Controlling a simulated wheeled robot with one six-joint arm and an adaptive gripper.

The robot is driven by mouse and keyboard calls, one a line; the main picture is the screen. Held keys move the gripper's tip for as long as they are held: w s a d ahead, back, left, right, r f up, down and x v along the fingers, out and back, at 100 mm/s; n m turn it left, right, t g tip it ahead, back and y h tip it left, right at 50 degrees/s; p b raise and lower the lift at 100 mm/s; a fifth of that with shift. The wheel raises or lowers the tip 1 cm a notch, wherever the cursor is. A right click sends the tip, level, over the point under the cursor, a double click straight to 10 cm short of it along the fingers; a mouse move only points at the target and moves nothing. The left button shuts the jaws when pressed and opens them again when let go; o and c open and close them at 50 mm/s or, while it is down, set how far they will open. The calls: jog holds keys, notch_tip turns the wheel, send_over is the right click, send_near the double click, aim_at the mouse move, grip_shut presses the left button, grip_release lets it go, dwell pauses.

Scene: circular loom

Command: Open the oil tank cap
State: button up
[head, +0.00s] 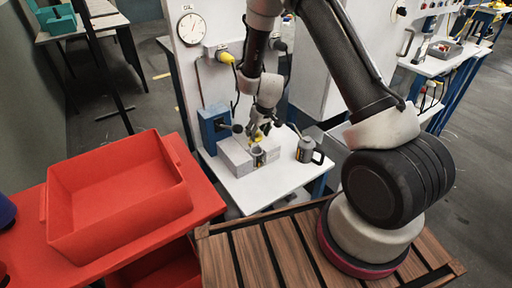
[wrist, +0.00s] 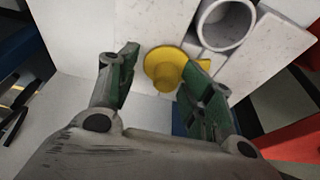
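The yellow oil tank cap (wrist: 165,70) has a round flange and a raised knob. It shows in the wrist view between and just beyond my fingertips, and the right finger overlaps its edge. In the head view a little of its yellow shows below my gripper (head: 260,130). In the wrist view my gripper (wrist: 163,72) is open, with a finger on each side of the cap; I cannot tell whether either touches it. The grey-white oil tank block (head: 234,158) stands on the white table. A grey open cylinder (wrist: 226,24) is beside the cap.
A grey can with a black handle (head: 307,150) stands right of the block. A blue device (head: 214,127) stands at its left. An OIL gauge (head: 191,29) is on the white panel behind. A red tray (head: 115,195) sits on the red surface at left.

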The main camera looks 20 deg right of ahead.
jog(key=s+r, duration=0.1)
jog(key=s, duration=0.1)
jog(key=s+d+r, duration=0.1)
jog(key=s, duration=0.1)
jog(key=s+r, duration=0.2)
jog(key=shift+d, duration=0.35)
jog(key=shift+s+a+m, duration=0.15)
jog(key=shift+s+m, duration=0.15)
jog(key=s+r+m+g+y, duration=0.1)
jog(key=s+r+g, duration=0.35)
jog(key=s, duration=0.55)
jog(key=s+d+r+t, duration=0.2)
jog(key=s+r, duration=0.4)
jog(key=r, duration=0.4)
jog(key=s+d+r+m+t+h, duration=0.1)
jog(key=s+d+r, duration=0.4)
jog(key=r, duration=0.4)
jog(key=s+d+r+m+t+h, duration=0.1)
jog(key=s+d+r+t, duration=0.1)
jog(key=s+d+r, duration=0.2)
notch_tip(320, 180, up, 7)
jog(key=s, duration=0.3)
jog(key=shift+d+f+t, duration=0.2)
jog(key=shift+d+t, duration=0.05)
jog(key=shift+t, duration=0.1)
